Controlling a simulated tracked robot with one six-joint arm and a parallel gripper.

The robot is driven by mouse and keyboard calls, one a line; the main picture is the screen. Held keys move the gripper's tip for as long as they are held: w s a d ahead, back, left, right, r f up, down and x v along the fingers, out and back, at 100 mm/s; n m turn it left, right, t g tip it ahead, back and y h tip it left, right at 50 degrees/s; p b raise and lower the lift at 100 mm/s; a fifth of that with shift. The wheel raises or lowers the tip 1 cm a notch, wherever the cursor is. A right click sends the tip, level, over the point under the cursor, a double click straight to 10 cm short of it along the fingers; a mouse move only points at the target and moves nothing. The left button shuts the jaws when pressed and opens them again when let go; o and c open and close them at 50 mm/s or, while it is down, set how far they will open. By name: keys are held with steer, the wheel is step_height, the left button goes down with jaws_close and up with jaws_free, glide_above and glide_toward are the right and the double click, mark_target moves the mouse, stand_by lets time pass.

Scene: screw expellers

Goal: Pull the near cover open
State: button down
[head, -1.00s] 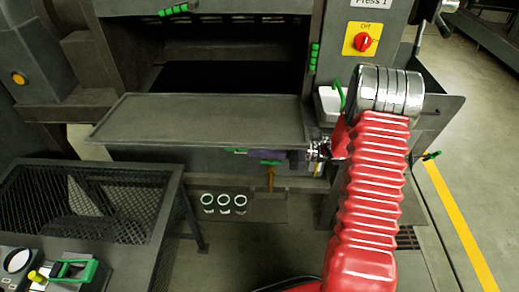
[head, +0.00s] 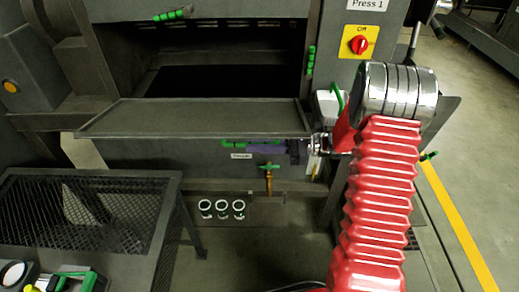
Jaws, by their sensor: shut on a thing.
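The near cover (head: 195,117) is a flat dark grey panel across the front of the press, below its dark opening, and it lies close to level. A green handle (head: 232,143) shows just under its front edge. My gripper (head: 262,146), with dark purplish fingers, reaches in from the right under that edge. It is shut, apparently on the green handle, though the contact is small and partly hidden by the cover's edge. My red, ribbed arm fills the right side.
A brass tap (head: 268,182) and three white-rimmed pipe ends (head: 222,209) sit below the cover. A red switch (head: 358,44) is on the right post. Open floor lies at far right.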

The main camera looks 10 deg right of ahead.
steer(key=shift+s+r, duration=0.1)
steer(key=c, duration=1.8)
jaws_free()
steer(key=shift+o, duration=0.2)
steer(key=shift+r, duration=0.1)
